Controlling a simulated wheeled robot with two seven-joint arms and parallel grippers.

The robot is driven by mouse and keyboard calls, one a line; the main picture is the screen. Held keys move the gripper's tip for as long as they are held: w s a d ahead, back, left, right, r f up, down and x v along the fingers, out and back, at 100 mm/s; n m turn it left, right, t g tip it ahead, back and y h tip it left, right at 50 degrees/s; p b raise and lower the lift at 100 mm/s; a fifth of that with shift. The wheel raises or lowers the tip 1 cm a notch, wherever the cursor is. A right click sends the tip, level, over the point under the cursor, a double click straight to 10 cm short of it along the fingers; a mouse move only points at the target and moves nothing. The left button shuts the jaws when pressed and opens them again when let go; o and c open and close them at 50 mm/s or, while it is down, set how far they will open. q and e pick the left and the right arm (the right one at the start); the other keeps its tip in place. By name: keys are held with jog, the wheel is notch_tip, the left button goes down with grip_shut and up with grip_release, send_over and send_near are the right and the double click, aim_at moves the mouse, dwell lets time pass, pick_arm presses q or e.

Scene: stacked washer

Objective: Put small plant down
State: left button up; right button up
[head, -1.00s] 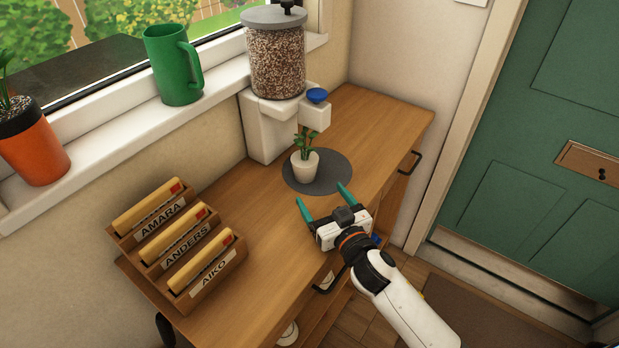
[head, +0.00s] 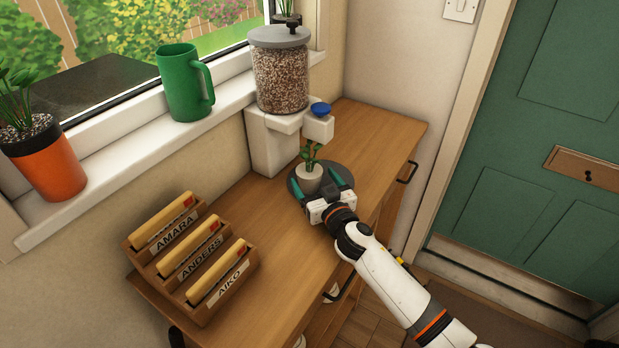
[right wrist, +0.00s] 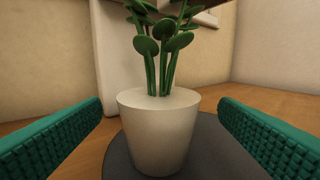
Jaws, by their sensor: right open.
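The small plant (head: 309,177) has a white pot and green leaves. It stands upright on a dark round mat (head: 341,173) on the wooden cabinet top. My right gripper (head: 318,184) is open, with its teal fingers on either side of the pot. In the right wrist view the pot (right wrist: 158,130) stands between the two fingers, with a visible gap on each side. The mat (right wrist: 210,150) shows under it. My left gripper is not in view.
A dispenser with a seed-filled jar (head: 281,75) and blue knob (head: 320,109) stands behind the plant. A wooden letter rack (head: 193,265) is at left. A green mug (head: 185,85) and an orange pot (head: 50,163) stand on the windowsill. The cabinet top at right is clear.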

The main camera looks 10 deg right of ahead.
aim_at(304, 164)
jog(key=w, duration=0.2)
jog(key=w+a, duration=0.1)
jog(key=shift+w+r, duration=0.1)
jog(key=shift+w, duration=0.25)
jog(key=c, duration=1.2)
jog(key=shift+r, duration=0.1)
